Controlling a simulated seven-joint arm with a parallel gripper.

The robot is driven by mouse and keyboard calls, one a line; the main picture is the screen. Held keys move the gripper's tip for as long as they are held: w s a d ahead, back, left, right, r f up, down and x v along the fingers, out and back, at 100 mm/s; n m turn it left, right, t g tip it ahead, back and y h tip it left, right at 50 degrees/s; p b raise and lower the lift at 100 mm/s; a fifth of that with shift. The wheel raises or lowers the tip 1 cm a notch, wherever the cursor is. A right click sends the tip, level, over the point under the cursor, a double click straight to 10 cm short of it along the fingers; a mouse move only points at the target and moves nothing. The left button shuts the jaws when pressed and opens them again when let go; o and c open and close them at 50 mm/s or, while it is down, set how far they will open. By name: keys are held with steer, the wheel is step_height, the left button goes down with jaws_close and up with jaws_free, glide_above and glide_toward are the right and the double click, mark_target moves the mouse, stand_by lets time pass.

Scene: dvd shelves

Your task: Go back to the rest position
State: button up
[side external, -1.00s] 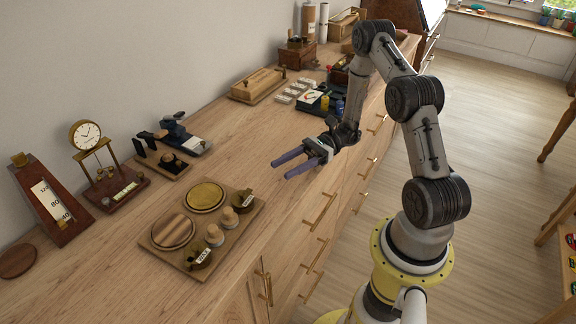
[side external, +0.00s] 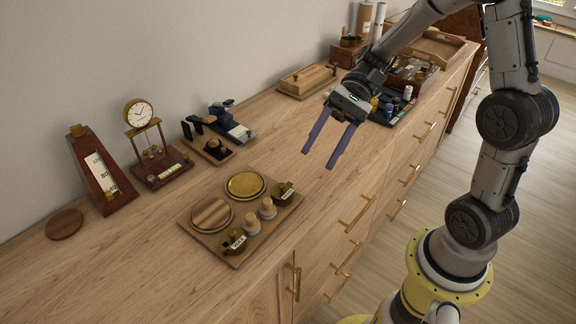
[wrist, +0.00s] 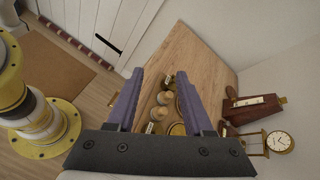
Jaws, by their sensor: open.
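My gripper (side external: 324,158) is open and empty, with its two purple fingers apart. In the side view it hangs above the wooden counter (side external: 300,215), near the middle of its length, fingers pointing down and to the left. In the wrist view my gripper (wrist: 162,80) shows its fingers on either side of the far end of the counter. Nothing is between the fingers at close range. The task names no object.
A wooden board (side external: 203,229) with round plates and small weights lies on the counter. A clock (side external: 139,113), a metronome-like wooden piece (side external: 99,172) and a stapler-like item (side external: 230,122) stand behind. Several bottles (side external: 388,109) stand right of my gripper. Bare counter lies below it.

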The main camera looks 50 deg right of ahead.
steer(key=s+a+r+n+t+h, duration=0.15)
steer(key=s+r+n+h, duration=0.25)
steer(key=s+n+h, duration=0.5)
steer(key=s+d+n+t+h, duration=0.1)
steer(key=s+d+t+h, duration=0.2)
steer(key=d+t, duration=0.2)
steer(key=d, duration=0.3)
steer(key=shift+s+f+n+h, duration=0.15)
steer(key=shift+n+h, duration=0.15)
steer(key=shift+t, duration=0.25)
